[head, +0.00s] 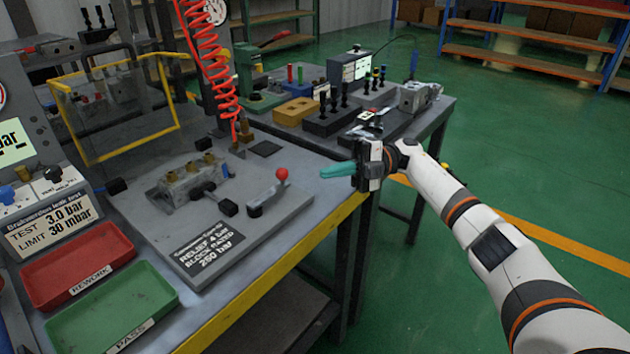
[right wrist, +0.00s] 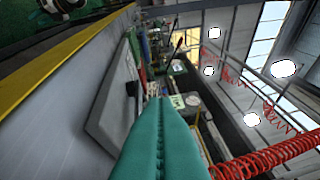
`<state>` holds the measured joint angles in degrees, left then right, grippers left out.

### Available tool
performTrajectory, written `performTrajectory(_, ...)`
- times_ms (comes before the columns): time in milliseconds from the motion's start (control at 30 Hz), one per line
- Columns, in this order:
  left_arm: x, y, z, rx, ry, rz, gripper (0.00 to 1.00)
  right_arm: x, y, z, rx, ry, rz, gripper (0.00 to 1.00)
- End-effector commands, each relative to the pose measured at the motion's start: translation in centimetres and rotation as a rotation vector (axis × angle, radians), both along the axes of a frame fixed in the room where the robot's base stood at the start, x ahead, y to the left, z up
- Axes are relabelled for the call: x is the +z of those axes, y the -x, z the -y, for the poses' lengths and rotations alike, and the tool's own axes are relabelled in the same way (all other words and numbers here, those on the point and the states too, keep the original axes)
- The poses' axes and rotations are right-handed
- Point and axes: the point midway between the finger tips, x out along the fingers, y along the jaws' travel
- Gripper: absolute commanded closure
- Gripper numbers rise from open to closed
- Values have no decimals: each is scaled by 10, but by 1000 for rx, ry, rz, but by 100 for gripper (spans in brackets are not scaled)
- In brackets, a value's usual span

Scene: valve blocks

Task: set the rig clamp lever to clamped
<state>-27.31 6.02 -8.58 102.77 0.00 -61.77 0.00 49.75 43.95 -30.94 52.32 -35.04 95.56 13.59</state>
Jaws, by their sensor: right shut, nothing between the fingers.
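The clamp lever (head: 268,193) is a short arm with a red ball knob, tilted up to the right from a black pivot on the grey rig plate (head: 262,232). A metal valve block (head: 190,182) with brass-coloured fittings sits to its left on the plate, with a black clamp piece against its front. My right gripper (head: 325,171) has teal fingers pressed together, empty, pointing left toward the knob and apart from it. The shut fingers fill the lower middle of the right wrist view (right wrist: 160,145); the lever cannot be made out clearly there. My left gripper is not in view.
A red REWORK tray (head: 78,268) and a green PASS tray (head: 112,312) lie at the left front. A red coiled hose (head: 207,60) hangs behind the valve block. A yellow-framed guard (head: 118,110) stands at the back left. A second bench with parts stands behind my right gripper.

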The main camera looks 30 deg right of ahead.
Motion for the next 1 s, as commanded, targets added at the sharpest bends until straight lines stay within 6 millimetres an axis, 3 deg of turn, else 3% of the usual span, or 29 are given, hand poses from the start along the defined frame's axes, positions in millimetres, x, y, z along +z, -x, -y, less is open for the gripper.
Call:
performTrajectory(267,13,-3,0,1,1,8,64,-1,-3,17,2,1,-1,100)
performTrajectory(1000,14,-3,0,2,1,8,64,-1,-3,18,2,1,-1,100)
